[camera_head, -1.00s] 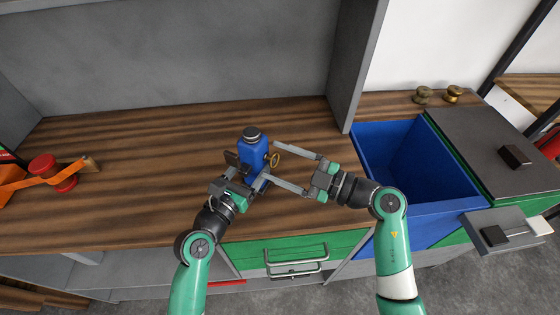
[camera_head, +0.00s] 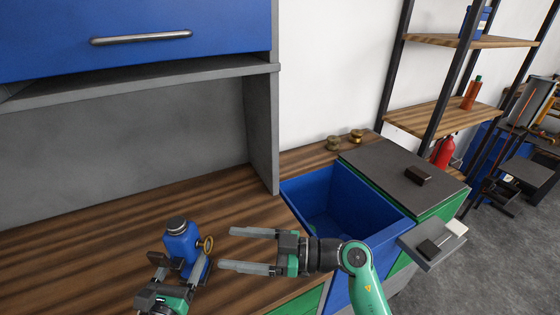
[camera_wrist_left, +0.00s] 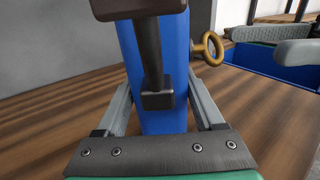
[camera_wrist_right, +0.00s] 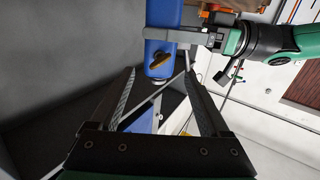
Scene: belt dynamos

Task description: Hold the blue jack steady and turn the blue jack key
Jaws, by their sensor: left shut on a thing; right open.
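The blue jack (camera_head: 182,243) stands upright on the wooden counter, with a dark cap on top. My left gripper (camera_head: 180,266) is shut on its body; the left wrist view shows the blue body (camera_wrist_left: 176,60) between the fingers. The brass jack key (camera_head: 207,244), ring-shaped, sticks out of the jack's right side; it also shows in the left wrist view (camera_wrist_left: 209,48). My right gripper (camera_head: 228,249) is open and empty to the right of the key, fingers pointing at it. In the right wrist view the key (camera_wrist_right: 160,62) lies just beyond and between the fingertips.
The wooden counter (camera_head: 110,235) is bare around the jack. An open blue bin (camera_head: 385,213) is to the right. Two brass knobs (camera_head: 345,139) sit on the counter behind it. A grey wall panel (camera_head: 262,130) stands at the back.

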